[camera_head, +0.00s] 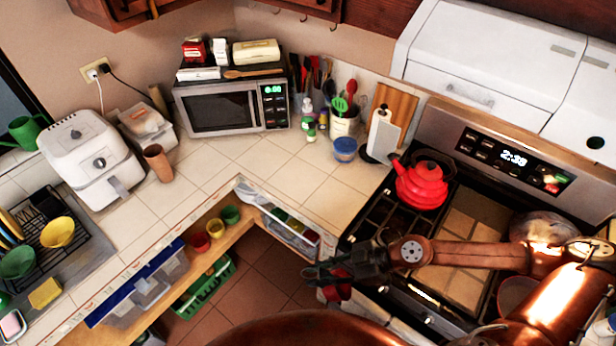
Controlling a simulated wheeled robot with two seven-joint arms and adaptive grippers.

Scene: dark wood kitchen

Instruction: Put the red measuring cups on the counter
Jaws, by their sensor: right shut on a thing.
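The red measuring cups (338,291) are a small dark red cluster at my right gripper, just in front of the stove's left front corner. My right gripper (322,272) reaches in from the right over the stove and is shut on them. Its dark fingers partly cover the cups, so their number is unclear. The tiled counter (300,187) runs from the left side around the corner to the stove, and the gripper is near its front edge. My left gripper is out of view.
A red kettle (421,187) stands on the stove (465,235). Tiles before the microwave (232,106) are clear.

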